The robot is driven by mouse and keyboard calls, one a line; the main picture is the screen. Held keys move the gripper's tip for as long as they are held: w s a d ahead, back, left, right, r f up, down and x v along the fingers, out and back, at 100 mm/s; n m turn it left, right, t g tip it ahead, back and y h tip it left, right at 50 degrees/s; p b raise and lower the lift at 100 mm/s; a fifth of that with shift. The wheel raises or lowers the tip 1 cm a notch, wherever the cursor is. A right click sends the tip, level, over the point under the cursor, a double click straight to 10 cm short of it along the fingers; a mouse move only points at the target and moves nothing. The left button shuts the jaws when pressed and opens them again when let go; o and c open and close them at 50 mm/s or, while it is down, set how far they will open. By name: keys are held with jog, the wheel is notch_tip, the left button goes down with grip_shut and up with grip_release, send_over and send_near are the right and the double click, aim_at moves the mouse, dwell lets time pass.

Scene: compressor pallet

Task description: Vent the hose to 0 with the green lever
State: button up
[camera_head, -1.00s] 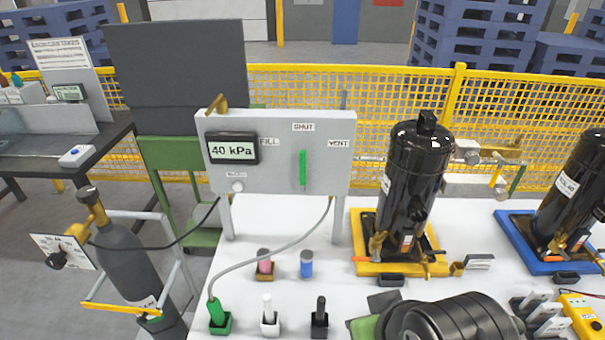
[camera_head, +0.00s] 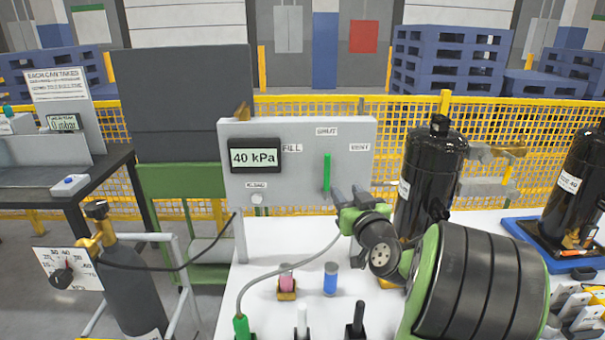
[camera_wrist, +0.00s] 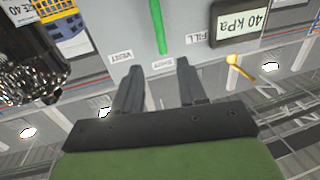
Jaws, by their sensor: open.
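The green lever (camera_head: 327,172) stands upright on the grey panel (camera_head: 300,190), below the SHUT label, with FILL to its left and VENT to its right. The display (camera_head: 255,157) reads 40 kPa. The grey hose (camera_head: 262,279) curves from behind the panel down to a green fitting (camera_head: 241,327). My gripper (camera_head: 349,192) is open and empty, just right of the lever's lower end in the head view. In the wrist view, which is upside down, the lever (camera_wrist: 158,25) lies beyond the gap between my fingertips (camera_wrist: 159,66). The fingers appear apart from it.
A black compressor (camera_head: 430,180) stands right of the panel, close to my arm. It also shows in the wrist view (camera_wrist: 30,60). Pink (camera_head: 286,286) and blue (camera_head: 330,279) cylinders stand on the white table below. A gas bottle (camera_head: 130,285) is at the left.

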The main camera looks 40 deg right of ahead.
aim_at(329, 168)
jog(key=p+x, duration=0.2)
jog(key=x, duration=1.2)
jog(key=shift+w+d+r+p, duration=0.1)
jog(key=shift+w+d+p, duration=0.05)
jog(key=shift+w+p, duration=0.2)
grip_shut()
